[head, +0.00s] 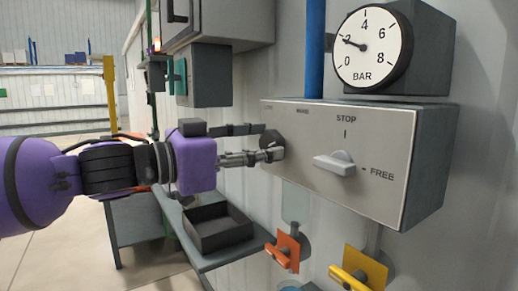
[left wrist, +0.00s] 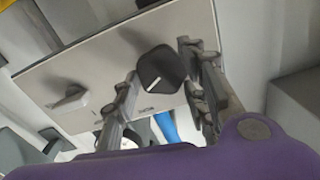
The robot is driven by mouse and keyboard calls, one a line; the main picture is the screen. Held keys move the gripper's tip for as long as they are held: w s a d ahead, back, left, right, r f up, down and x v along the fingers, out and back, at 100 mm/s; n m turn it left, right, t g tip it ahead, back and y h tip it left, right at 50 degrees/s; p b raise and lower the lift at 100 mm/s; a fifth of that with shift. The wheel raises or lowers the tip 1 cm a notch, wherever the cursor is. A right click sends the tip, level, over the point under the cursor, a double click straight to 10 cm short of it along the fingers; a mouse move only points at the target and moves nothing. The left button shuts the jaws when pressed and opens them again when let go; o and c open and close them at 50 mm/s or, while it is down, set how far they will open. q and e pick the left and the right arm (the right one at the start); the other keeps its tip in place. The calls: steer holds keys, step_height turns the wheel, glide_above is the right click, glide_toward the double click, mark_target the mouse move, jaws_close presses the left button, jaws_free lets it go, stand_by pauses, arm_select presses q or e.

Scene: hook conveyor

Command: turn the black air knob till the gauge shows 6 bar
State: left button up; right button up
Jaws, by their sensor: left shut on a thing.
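The black air knob (head: 268,137) sits on the left part of a grey control panel (head: 385,135), partly hidden by my left gripper. My left gripper (head: 278,153) comes in from the left and is shut on the knob. In the left wrist view the dark knob (left wrist: 162,68), with a white pointer line, lies between the two fingers (left wrist: 162,78). The round white gauge (head: 372,46) stands above the panel, marked 0 to 8 BAR. Its needle points at about 2. My right gripper is not in view.
Below are an orange valve handle (head: 282,255) and a yellow one (head: 357,268). A dark tray (head: 222,239) is on a shelf under my left gripper. A blue pipe (head: 315,50) rises behind the panel.

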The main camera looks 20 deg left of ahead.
arm_select(q)
steer(key=shift+m, duration=0.5)
stand_by(0.3)
steer(key=m, duration=0.2)
steer(key=shift+s+m, duration=0.1)
steer(key=shift+m, duration=0.2)
steer(key=m, duration=1.6)
steer(key=f+m, duration=0.1)
steer(key=m, duration=0.7)
steer(key=shift+w+a+p, duration=0.15)
steer(key=shift+w+p, duration=0.1)
steer(key=shift+p, duration=0.05)
steer(key=shift+m, duration=0.4)
steer(key=o, duration=1.1)
steer(key=shift+r, duration=0.1)
steer(key=shift+a+r, duration=0.1)
steer(key=shift+r, duration=0.1)
